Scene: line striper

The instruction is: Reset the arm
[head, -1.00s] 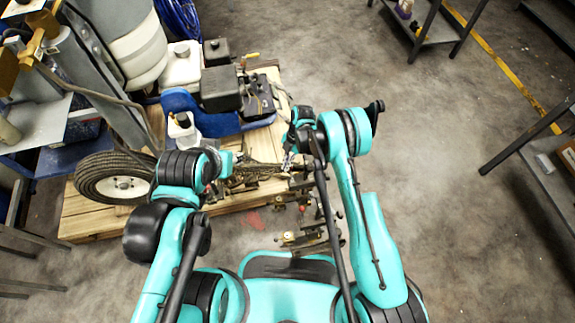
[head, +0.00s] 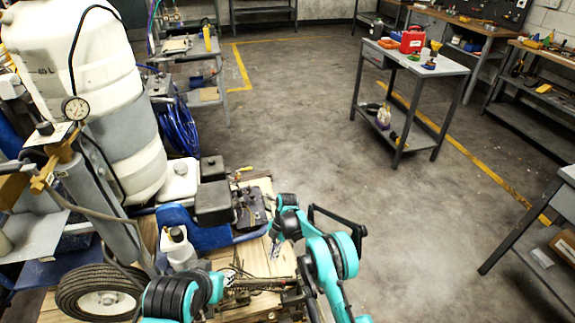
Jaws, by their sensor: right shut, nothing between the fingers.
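My right arm (head: 338,258) reaches in from the bottom, bent at the elbow, over the pallet. Its small gripper (head: 275,248) hangs below the dark wrist, shut and empty, above the front of the line striper. My left arm (head: 180,297) enters at the bottom left beside the striper's wheel. Its gripper (head: 226,276) is small and partly hidden by the arm, so its jaws cannot be judged. The line striper has a white tank (head: 75,70), an engine (head: 214,202), a blue frame (head: 190,226) and a black tyre (head: 98,292).
The striper stands on a wooden pallet (head: 283,262). A grey cart (head: 425,64) with a red container (head: 412,40) stands at the back right. Workbenches line the right and back. A grey table (head: 535,215) stands at the right edge. The middle floor (head: 300,120) is clear.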

